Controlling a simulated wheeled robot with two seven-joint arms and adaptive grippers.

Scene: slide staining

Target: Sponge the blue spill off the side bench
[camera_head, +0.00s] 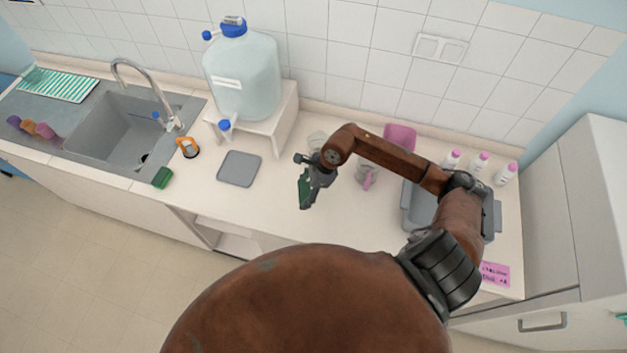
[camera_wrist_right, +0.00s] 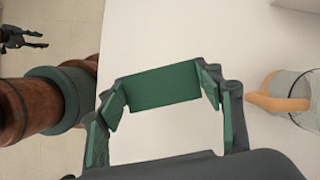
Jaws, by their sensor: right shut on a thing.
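My right gripper (camera_head: 306,190) is over the middle of the bench (camera_head: 262,208). It is shut on a flat dark green block, which looks like a sponge (camera_wrist_right: 165,87), spanning its fingertips in the right wrist view. Pale bench top shows below the block; I cannot tell whether they touch. A second green block (camera_head: 162,178) lies near the front edge beside the sink. I see no blue spill in either view; my arm hides part of the bench. A dark gripper, apparently my left (camera_wrist_right: 22,40), shows small over the floor in the wrist view; its jaws are unclear.
A grey mat (camera_head: 239,168) lies left of my gripper. A large water jug (camera_head: 243,82) stands on a white stand behind it. A mug-like vessel (camera_head: 367,175), a grey tub (camera_head: 413,205) and several pink-capped bottles (camera_head: 479,162) are to the right.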

